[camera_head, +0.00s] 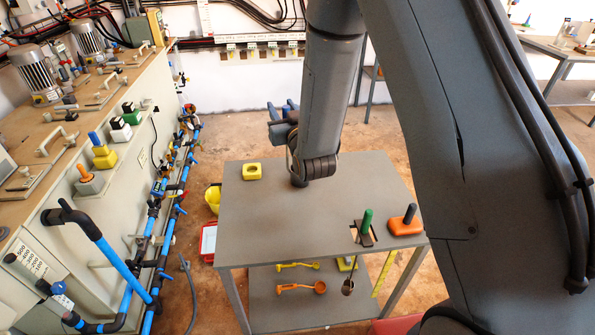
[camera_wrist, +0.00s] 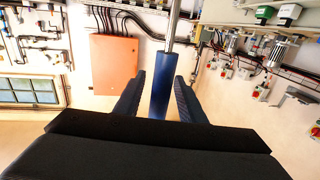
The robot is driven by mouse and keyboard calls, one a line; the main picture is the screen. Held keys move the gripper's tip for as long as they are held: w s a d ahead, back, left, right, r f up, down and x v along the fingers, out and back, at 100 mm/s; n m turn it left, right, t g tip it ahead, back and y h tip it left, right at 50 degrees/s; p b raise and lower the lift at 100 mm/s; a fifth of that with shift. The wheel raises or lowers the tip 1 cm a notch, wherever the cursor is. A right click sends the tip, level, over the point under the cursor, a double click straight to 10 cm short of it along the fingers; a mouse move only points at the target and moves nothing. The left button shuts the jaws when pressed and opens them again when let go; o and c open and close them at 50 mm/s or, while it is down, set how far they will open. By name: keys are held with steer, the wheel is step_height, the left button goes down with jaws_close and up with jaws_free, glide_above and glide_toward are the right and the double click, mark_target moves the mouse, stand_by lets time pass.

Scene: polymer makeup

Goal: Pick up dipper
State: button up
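A dipper with an upright green handle (camera_head: 367,222) stands in a slot near the front right of the grey table; a small metal cup (camera_head: 347,287) hangs below the tabletop under it. My gripper (camera_head: 283,108) is above the back of the table, well away from this handle, and its tips point away from my body. In the wrist view a blue cylinder (camera_wrist: 160,92) with a metal rod shows between my two fingers (camera_wrist: 160,76). The fingers are apart, with narrow gaps seen beside the cylinder. I cannot tell whether they touch it.
A yellow block (camera_head: 252,171) sits at the table's back left. An orange ladle (camera_head: 302,288) and a yellow ladle (camera_head: 298,265) lie on the lower shelf. The tabletop's middle (camera_head: 290,220) is clear.

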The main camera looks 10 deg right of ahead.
jaws_close()
steer(key=shift+r, duration=0.15)
